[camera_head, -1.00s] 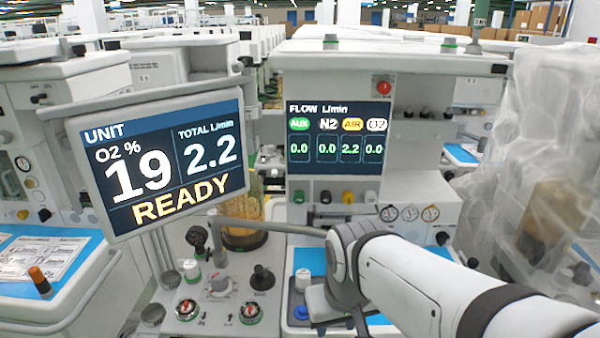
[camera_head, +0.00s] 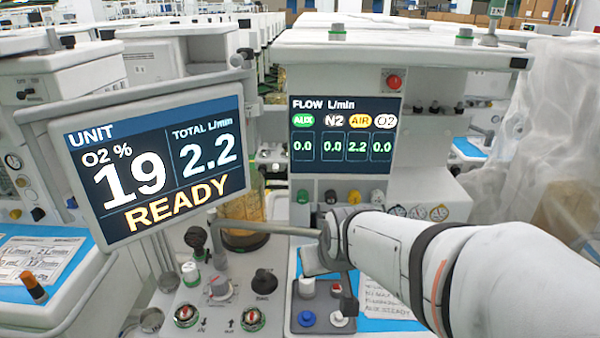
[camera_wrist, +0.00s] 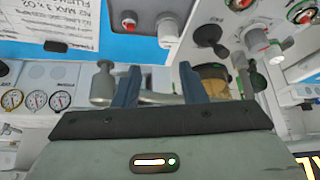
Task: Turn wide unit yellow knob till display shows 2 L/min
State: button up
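The wide unit (camera_head: 430,50) stands in the middle of the head view. Its flow display (camera_head: 343,137) reads AUX 0.0, N2 0.0, AIR 2.2 and O2 0.0. The yellow knob (camera_head: 354,196) sits in the row below, under the yellow AIR label, with my arm just beneath it. The knob cannot be made out in the wrist view. My gripper (camera_wrist: 158,80) is open, with its two dark fingers apart in the wrist view. Grey metal parts show behind and between the fingers; I see nothing gripped. In the head view my fingers cannot be made out clearly.
The tilted UNIT screen (camera_head: 155,165) reads O2 19, total 2.2 and READY. A horizontal grey bar (camera_head: 265,229) runs close to my wrist. Black knob (camera_head: 331,196) and green knob (camera_head: 303,196) sit left of the yellow one. Plastic sheeting (camera_head: 535,130) hangs at the right.

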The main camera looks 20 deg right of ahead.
jog(key=w+d+r+t+h, duration=0.2)
jog(key=w+d+t, duration=0.2)
jog(key=w+d, duration=0.3)
jog(key=m+t+h+p, duration=0.1)
jog(key=m+t+h, duration=0.1)
send_near(355, 197)
jog(key=x, duration=0.3)
jog(key=shift+a+f, duration=0.15)
jog(key=shift+f, duration=0.05)
jog(key=shift+t, duration=0.3)
jog(key=shift+p+x, duration=0.4)
jog(key=shift+x, duration=3.45)
jog(key=c, duration=0.7)
jog(key=b, duration=0.2)
jog(key=shift+f+b, duration=0.2)
jog(key=shift+b, duration=0.1)
jog(key=shift+s+r+b, duration=0.1)
jog(key=shift+r+b, duration=0.05)
jog(key=shift+b, duration=0.55)
jog(key=shift+r+m, duration=0.1)
jog(key=shift+m, duration=0.2)
